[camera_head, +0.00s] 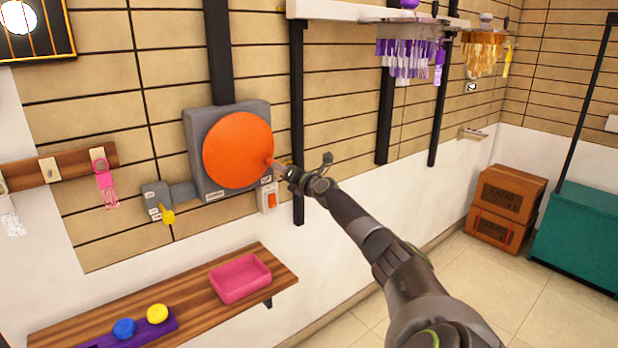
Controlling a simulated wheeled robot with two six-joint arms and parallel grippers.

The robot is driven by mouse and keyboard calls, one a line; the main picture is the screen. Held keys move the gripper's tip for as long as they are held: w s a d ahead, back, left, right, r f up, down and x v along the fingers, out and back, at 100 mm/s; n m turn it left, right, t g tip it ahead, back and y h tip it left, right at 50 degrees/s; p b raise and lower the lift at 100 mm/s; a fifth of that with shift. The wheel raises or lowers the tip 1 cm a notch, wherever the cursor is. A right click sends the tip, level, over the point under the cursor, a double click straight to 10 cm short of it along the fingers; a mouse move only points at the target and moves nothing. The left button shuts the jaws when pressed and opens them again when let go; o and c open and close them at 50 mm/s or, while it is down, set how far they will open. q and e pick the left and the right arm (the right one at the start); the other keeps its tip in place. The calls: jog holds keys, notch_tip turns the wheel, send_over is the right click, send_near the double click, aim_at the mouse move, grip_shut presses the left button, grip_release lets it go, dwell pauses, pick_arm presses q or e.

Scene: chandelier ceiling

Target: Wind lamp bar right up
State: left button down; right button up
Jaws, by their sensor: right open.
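A round orange disc (237,150) sits on a grey wall box (195,145). A small orange-pink knob (276,163) sticks out at the disc's right edge. My right gripper (302,172) is open, close to the right of this knob; I cannot tell whether it touches it. A pale lamp bar (345,10) runs along the top of the wall, its upper part cut off by the frame. A purple chandelier (405,55) and an amber chandelier (484,52) hang at the upper right. My left gripper is not in view.
A grey lock box (154,197) with a yellow lever (168,214) is left of the disc. A switch with an orange rocker (271,200) is below it. A wooden shelf (120,298) holds a pink tray (240,279). Boxes (506,192) stand at right; the floor before them is clear.

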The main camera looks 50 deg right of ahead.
jog(key=p+v, duration=0.4)
jog(key=v, duration=0.7)
jog(key=shift+p, duration=0.4)
jog(key=shift+s+d+f, duration=0.1)
jog(key=shift+f, duration=0.05)
